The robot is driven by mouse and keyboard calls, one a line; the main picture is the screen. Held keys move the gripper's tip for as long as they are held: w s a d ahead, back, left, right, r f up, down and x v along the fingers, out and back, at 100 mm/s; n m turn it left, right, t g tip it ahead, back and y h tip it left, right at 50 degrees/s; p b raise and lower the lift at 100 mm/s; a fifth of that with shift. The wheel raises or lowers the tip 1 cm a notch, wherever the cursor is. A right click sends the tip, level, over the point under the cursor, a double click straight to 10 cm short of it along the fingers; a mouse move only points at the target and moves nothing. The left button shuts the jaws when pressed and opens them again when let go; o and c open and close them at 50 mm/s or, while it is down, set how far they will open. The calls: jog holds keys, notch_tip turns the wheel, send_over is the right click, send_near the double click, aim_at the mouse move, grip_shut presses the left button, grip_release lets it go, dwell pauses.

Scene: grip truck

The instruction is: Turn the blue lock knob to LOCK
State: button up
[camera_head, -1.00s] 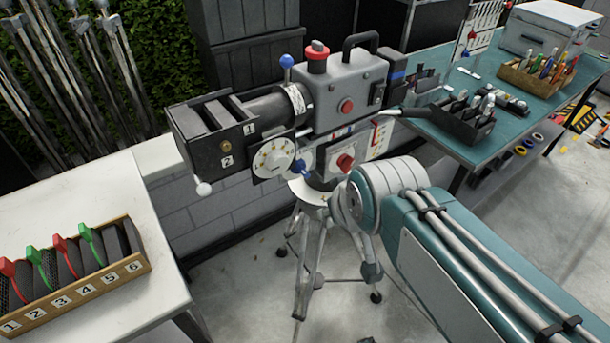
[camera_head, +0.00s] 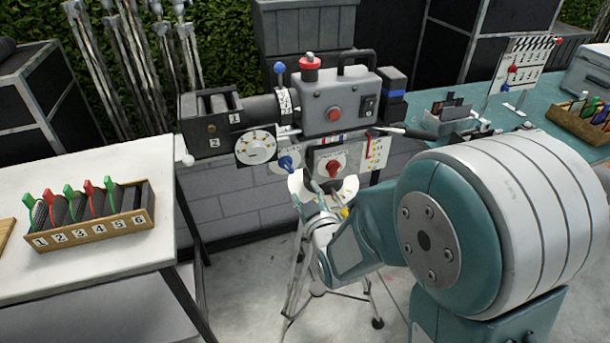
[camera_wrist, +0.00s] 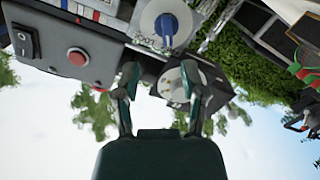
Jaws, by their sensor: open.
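The blue lock knob (camera_head: 286,163) sits low on the front of the grey camera rig (camera_head: 335,100). In the wrist view the blue knob (camera_wrist: 166,30) shows at the top, its bar roughly upright in the picture on a pale round plate. My gripper (camera_head: 325,188) is open and empty, just below and right of the blue knob in the head view. In the wrist view my gripper (camera_wrist: 160,75) has its two fingers spread, with the knob beyond their tips and apart from them.
A red knob (camera_head: 333,167) is close right of the blue one. A white dial (camera_head: 257,146) is to its left. A tripod (camera_head: 292,265) stands below. White and teal tables flank the rig.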

aim_at(289, 170)
jog(key=shift+n+t, duration=0.3)
jog(key=x, duration=0.9)
jog(key=shift+a+f, duration=0.15)
jog(key=shift+f, duration=0.1)
jog(key=shift+w+a, duration=0.1)
jog(key=shift+w, duration=0.2)
jog(key=shift+w+a, duration=0.2)
jog(key=shift+a, duration=0.7)
jog(key=shift+d, duration=0.1)
jog(key=c, duration=0.5)
jog(key=shift+d, duration=0.3)
grip_shut()
